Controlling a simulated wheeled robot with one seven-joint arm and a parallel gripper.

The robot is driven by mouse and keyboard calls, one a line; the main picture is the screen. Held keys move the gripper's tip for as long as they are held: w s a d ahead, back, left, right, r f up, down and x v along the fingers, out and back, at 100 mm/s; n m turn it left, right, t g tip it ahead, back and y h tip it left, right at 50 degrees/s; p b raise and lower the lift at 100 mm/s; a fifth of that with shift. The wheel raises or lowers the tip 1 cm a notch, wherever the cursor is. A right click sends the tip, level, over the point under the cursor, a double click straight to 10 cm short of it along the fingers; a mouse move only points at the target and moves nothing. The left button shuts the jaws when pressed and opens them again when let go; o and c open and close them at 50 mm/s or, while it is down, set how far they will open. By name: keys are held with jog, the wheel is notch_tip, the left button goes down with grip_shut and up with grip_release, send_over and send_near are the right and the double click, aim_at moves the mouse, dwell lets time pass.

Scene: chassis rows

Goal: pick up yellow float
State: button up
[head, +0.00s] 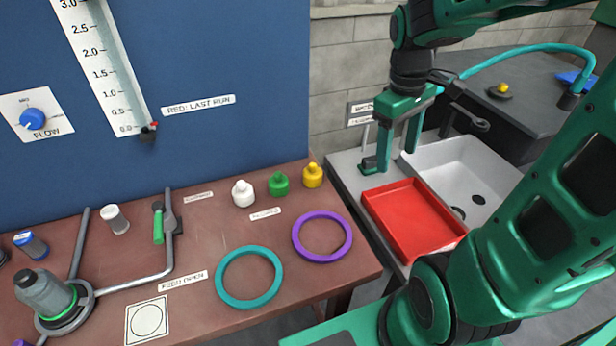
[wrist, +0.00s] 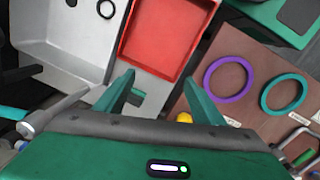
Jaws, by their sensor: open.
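The yellow float (head: 312,176) stands upright on the brown bench near its right back corner, beside a green float (head: 278,184) and a white float (head: 243,194). In the wrist view the yellow float (wrist: 184,118) shows partly, low between the fingers, its lower part hidden by my gripper's body. My gripper (head: 392,158) is open and empty, fingers pointing down, to the right of the yellow float near the sink unit. In the wrist view my gripper (wrist: 158,80) has its fingers wide apart, with the red tray's edge beyond them.
A red tray (head: 412,220) lies beside the sink (head: 468,172). A purple ring (head: 322,257) and a teal ring (head: 248,297) lie on the bench (head: 200,255) in front of the floats. A blue panel (head: 220,60) rises behind. Another small yellow-topped object (head: 503,88) sits on the dark counter.

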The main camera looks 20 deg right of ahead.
jog(key=w+a+f+n, duration=0.2)
jog(key=w+a+n, duration=0.55)
jog(key=w, duration=0.25)
jog(key=n+y, duration=0.1)
jog(key=n, duration=0.3)
send_over(313, 164)
jog(key=shift+s+f, duration=0.25)
jog(key=shift+f, duration=0.75)
jog(key=shift+a+f, duration=0.1)
jog(key=shift+f, duration=0.25)
jog(key=f, duration=1)
jog(key=shift+w, duration=0.2)
jog(key=shift+c, duration=0.4)
jog(key=c, duration=1.1)
